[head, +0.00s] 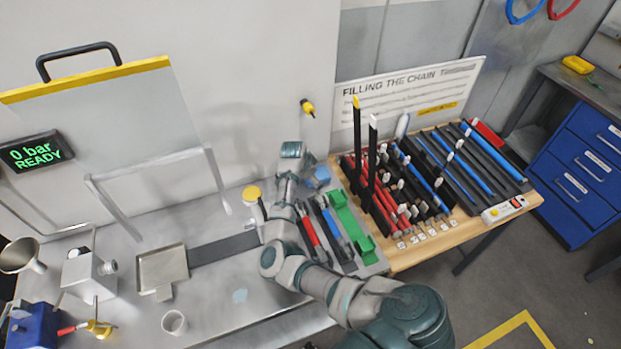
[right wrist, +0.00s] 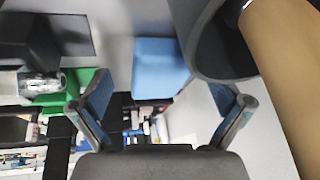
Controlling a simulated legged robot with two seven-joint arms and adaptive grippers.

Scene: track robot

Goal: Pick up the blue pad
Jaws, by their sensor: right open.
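The blue pad (right wrist: 160,66) is a flat-faced light blue block in the right wrist view, ahead of my right gripper (right wrist: 160,84). The gripper's two fingers are spread wide, with the pad showing between and beyond their tips, and nothing is held. In the head view a small blue patch, likely the same pad (head: 320,176), shows at the back of the bench beside my right arm's far end. My right fingers are hard to make out there. My left gripper is not in view.
A green holder (head: 347,222) and red and blue tools lie right of my arm. A wooden table (head: 408,258) with upright black bars and several rods stands further right. A dark cylinder crowds the wrist view's upper right.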

